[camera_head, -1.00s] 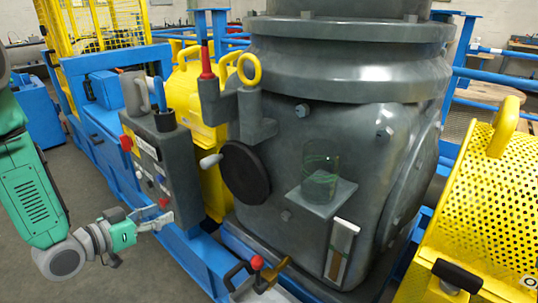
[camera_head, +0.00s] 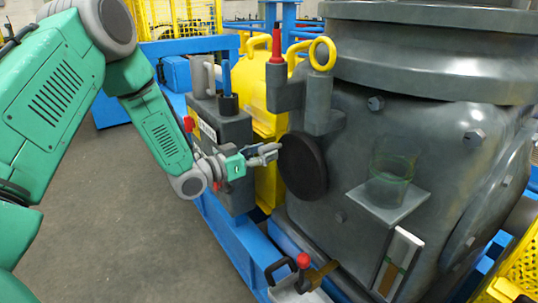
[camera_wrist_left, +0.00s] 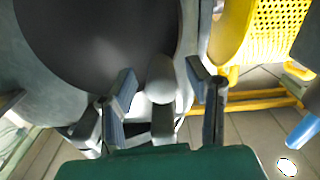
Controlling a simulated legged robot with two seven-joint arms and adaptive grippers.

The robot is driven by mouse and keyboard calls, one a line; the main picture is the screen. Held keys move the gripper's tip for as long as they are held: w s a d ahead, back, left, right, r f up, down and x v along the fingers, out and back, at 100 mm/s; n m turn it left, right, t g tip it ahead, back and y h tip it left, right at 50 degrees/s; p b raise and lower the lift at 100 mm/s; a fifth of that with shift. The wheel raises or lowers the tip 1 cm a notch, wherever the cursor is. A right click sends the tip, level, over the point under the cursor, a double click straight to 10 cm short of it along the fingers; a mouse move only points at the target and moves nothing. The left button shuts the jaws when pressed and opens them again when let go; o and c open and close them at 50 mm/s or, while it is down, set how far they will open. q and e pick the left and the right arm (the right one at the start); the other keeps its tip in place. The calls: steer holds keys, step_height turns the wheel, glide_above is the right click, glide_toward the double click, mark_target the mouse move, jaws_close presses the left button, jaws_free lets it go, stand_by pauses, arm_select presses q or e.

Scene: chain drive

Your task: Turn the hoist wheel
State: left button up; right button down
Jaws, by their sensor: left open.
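The hoist wheel (camera_head: 302,165) is a dark round disc on the grey machine housing, facing left in the head view. In the left wrist view the wheel (camera_wrist_left: 95,40) fills the upper left. Its light grey handle (camera_wrist_left: 162,82) sticks out toward my wrist. My left gripper (camera_head: 270,152) is at the wheel's left side. In the left wrist view the left gripper (camera_wrist_left: 160,75) is open, with one finger on either side of the handle. I cannot tell whether a finger touches it. In the head view the gripper hides the handle. My right gripper is not in view.
A grey control box (camera_head: 222,130) with levers and red knobs stands close behind my left gripper. A glass cup (camera_head: 390,170) sits on a small ledge (camera_head: 388,207) right of the wheel. A red-knobbed lever (camera_head: 304,262) is below. A yellow ring (camera_head: 322,53) is above.

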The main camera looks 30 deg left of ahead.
arm_select(q)
steer(key=shift+w+a+f, duration=0.1)
steer(key=shift+w, duration=0.5)
steer(key=shift+d, duration=0.35)
jaws_close()
steer(key=shift+s+d+r+m+p, duration=0.15)
steer(key=shift+r+m+p, duration=0.45)
steer(key=shift+m, duration=0.3)
steer(key=shift+d+r+m, duration=0.2)
steer(key=shift+r+m, duration=0.1)
steer(key=shift+m, duration=0.2)
steer(key=shift+s+d+r+m+p, duration=0.15)
steer(key=shift+d+r+m+p, duration=0.15)
steer(key=shift+m, duration=0.3)
steer(key=shift+f, duration=0.1)
